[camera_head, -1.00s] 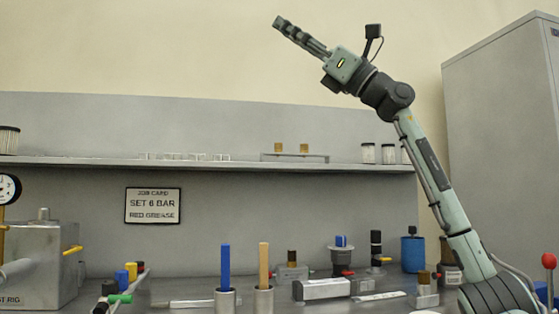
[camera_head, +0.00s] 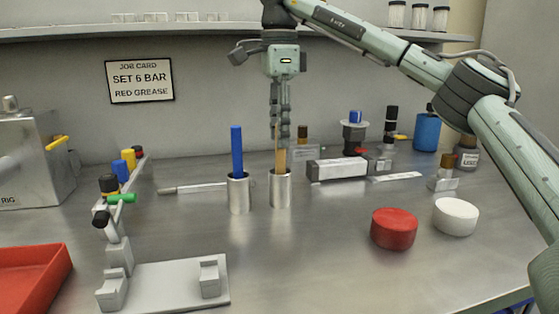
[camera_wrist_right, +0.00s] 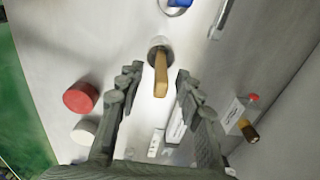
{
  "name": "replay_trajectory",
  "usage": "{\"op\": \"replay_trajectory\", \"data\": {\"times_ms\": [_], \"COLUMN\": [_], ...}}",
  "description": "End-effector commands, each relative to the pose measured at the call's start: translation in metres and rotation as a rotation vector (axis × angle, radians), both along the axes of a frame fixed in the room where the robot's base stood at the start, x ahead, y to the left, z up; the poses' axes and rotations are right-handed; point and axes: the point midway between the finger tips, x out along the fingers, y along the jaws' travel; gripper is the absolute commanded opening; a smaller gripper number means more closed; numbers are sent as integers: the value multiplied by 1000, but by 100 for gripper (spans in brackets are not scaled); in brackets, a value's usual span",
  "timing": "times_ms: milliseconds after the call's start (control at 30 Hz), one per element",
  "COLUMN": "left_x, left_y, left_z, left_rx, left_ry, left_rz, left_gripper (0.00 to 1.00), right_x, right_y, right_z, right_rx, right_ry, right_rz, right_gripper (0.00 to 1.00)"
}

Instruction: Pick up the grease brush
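A wooden handle (camera_head: 281,158) stands upright in a metal cup (camera_head: 280,189); it looks like a brush handle, but its lower end is hidden in the cup. A blue handle (camera_head: 237,150) stands in a second metal cup (camera_head: 238,194) to its left. My right gripper (camera_head: 280,134) points straight down at the top of the wooden handle. In the right wrist view the gripper's fingers (camera_wrist_right: 157,75) are spread, with the wooden handle (camera_wrist_right: 161,74) between them and clear space on both sides. My left gripper is not in view.
A red round tub (camera_head: 394,229) and a white one (camera_head: 456,216) stand to the right. Behind are a grey block (camera_head: 337,169) and small fittings. A grey fixture (camera_head: 165,287) and a red tray (camera_head: 30,279) are at the front left. The bench's front middle is clear.

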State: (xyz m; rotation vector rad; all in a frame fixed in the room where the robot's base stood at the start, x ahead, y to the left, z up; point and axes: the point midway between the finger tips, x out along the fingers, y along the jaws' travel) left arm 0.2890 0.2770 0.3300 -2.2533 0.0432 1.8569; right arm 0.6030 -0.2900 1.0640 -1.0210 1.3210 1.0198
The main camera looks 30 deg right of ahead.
Motion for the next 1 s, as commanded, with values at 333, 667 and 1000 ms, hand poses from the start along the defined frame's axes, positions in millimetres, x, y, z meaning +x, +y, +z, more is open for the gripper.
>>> {"op": "replay_trajectory", "data": {"times_ms": [333,667,1000], "left_x": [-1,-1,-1], "left_y": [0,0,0], "left_z": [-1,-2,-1], "left_rx": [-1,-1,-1], "left_ry": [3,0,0], "left_rz": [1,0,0], "left_gripper": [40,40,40], "right_x": [-1,-1,-1], "right_y": [-3,-2,-2], "right_z": [-45,-47,-47], "right_rx": [2,3,3], "right_ry": [0,-1,-1], "right_rz": [0,0,0], "right_gripper": [36,28,0]}}
